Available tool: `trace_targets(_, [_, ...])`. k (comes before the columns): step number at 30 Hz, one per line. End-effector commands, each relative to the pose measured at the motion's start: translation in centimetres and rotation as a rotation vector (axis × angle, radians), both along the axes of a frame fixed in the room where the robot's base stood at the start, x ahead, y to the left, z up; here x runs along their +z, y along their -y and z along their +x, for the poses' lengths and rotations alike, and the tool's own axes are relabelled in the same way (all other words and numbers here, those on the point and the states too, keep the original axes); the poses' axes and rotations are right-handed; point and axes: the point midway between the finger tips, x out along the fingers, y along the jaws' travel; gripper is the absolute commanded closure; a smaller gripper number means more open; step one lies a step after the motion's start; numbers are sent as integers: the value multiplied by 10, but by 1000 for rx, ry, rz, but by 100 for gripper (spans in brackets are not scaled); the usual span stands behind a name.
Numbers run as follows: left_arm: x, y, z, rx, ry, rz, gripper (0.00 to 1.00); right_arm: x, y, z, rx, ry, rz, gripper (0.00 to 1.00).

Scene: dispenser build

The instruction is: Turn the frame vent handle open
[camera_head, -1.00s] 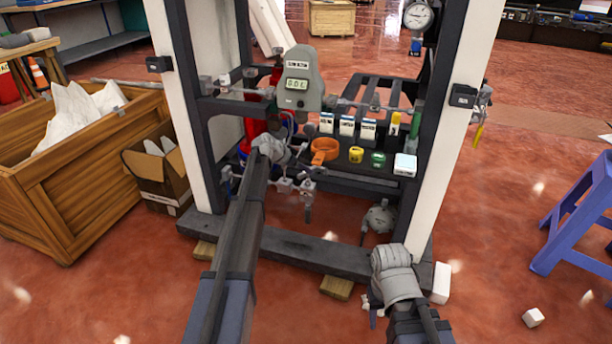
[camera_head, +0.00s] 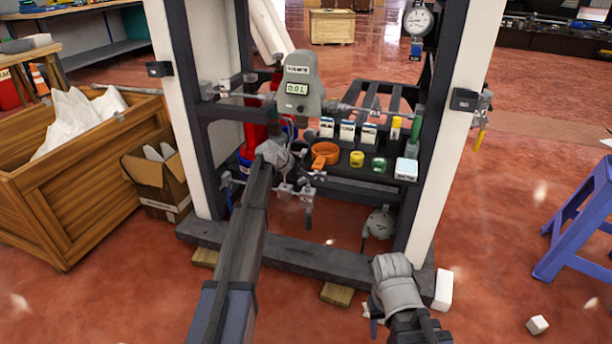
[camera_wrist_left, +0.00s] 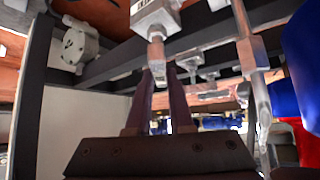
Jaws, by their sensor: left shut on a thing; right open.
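The dispenser frame (camera_head: 436,150) stands ahead, with white posts, dark rails and small metal valves and pipes. My left gripper (camera_head: 284,151) reaches inside the frame, below the grey meter (camera_head: 298,88). In the head view, my wrist hides its fingertips. In the left wrist view, its two dark fingers (camera_wrist_left: 158,88) are closed around a narrow metal piece (camera_wrist_left: 156,55) under a pale valve block (camera_wrist_left: 155,16). This piece appears to be the vent handle; its turn angle is unclear. My right gripper (camera_head: 374,306) is low by the frame's front right foot, open, its fingers partly hidden.
A shelf holds an orange ring-shaped part (camera_head: 325,153), a yellow cap (camera_head: 356,159), a green cap (camera_head: 379,165) and small boxes. A wooden crate (camera_head: 75,205) and a cardboard box (camera_head: 165,185) stand at left.

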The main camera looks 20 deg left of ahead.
Motion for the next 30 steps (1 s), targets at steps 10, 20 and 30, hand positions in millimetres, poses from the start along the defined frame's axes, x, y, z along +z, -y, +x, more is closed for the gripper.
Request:
trace_targets(10, [0,0,-1,9,0,1,100,0,0,0,0,0,0,50])
trace_targets(20, [0,3,-3,174,1,1,100,0,0,0,0,0,0,50])
trace_targets(30, [0,5,-3,404,1,1,100,0,0,0,0,0,0,50])
